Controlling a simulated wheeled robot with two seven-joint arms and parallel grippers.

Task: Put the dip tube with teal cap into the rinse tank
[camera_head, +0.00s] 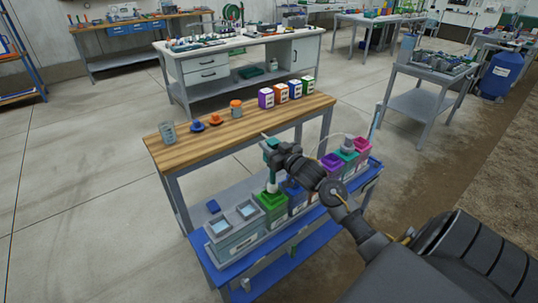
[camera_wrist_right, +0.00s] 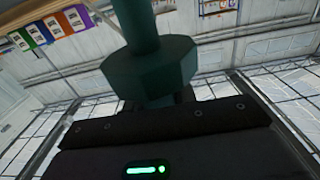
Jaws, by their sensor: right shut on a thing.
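My right gripper (camera_head: 276,158) is shut on the dip tube with teal cap, above the left part of the tank row. The teal cap (camera_wrist_right: 152,72) fills the middle of the right wrist view, close in front of the jaws. In the head view the tube's pale lower part (camera_head: 272,187) points down at the green-topped tank (camera_head: 270,199); I cannot tell whether its tip is inside or just above. A grey tank with two water-filled openings (camera_head: 234,239), likely the rinse tank, stands left of the green one. My left gripper is not in view.
Blue, purple, teal and magenta (camera_head: 362,145) tanks continue to the right, one with a grey-capped tube and pale hose (camera_head: 348,146). A wooden shelf (camera_head: 190,138) behind holds a grey can, orange-topped items and several coloured boxes (camera_head: 281,93).

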